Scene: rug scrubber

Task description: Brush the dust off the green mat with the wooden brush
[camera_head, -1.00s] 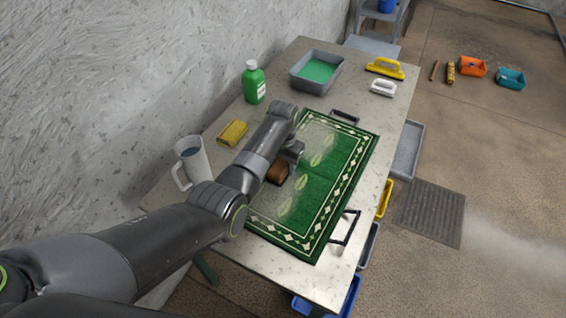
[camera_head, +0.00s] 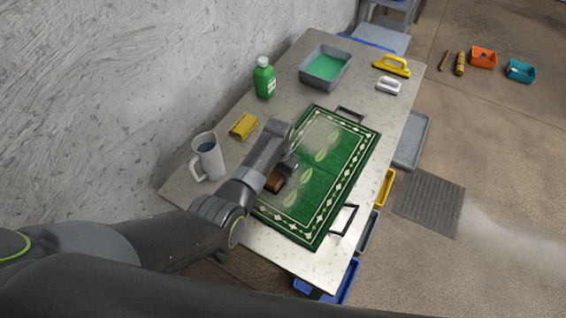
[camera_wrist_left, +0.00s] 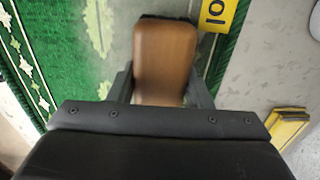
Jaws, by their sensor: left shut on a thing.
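The green mat (camera_head: 318,190) lies on the table, with a white diamond border and pale leaf shapes. Greyish dust shows as pale patches on its far part and left side; the wrist view also shows a pale patch (camera_wrist_left: 98,25). My left gripper (camera_head: 284,172) is over the left part of the mat. It is shut on the wooden brush (camera_wrist_left: 165,55), whose brown top shows between the fingers in the wrist view. The brush (camera_head: 274,181) also shows in the head view. Its bristles are hidden, so I cannot tell whether they touch the mat. My right gripper is not in view.
A white jug (camera_head: 208,157), yellow sponge (camera_head: 243,126), green bottle (camera_head: 264,78) and grey basin of green liquid (camera_head: 326,67) stand along the table's left and back. Yellow (camera_head: 392,66) and white (camera_head: 388,86) scrubbers lie at back right. Black handles (camera_head: 344,220) flank the mat.

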